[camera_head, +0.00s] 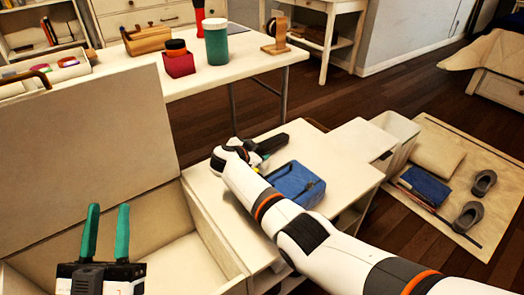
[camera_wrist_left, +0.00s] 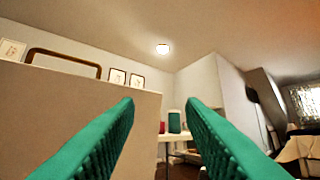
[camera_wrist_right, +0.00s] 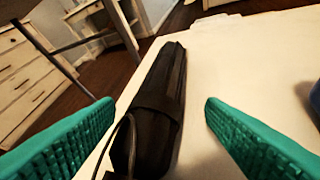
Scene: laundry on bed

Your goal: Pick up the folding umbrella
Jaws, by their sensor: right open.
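The black folding umbrella (camera_wrist_right: 158,108) lies on the white low table top, with a strap around it and a thin cord loop at its near end. In the head view the umbrella (camera_head: 272,143) shows just beyond my right gripper (camera_head: 262,157). In the right wrist view my right gripper (camera_wrist_right: 159,102) is open, and the umbrella appears between its two green fingers; I cannot tell whether they touch it. My left gripper (camera_head: 108,206) is open and empty, pointing up in front of the open chest at the left.
The raised chest lid (camera_head: 85,135) stands at the left. A desk (camera_head: 255,62) holds a green cup (camera_head: 216,42) and red box. Slippers (camera_head: 468,216) lie on a mat at right.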

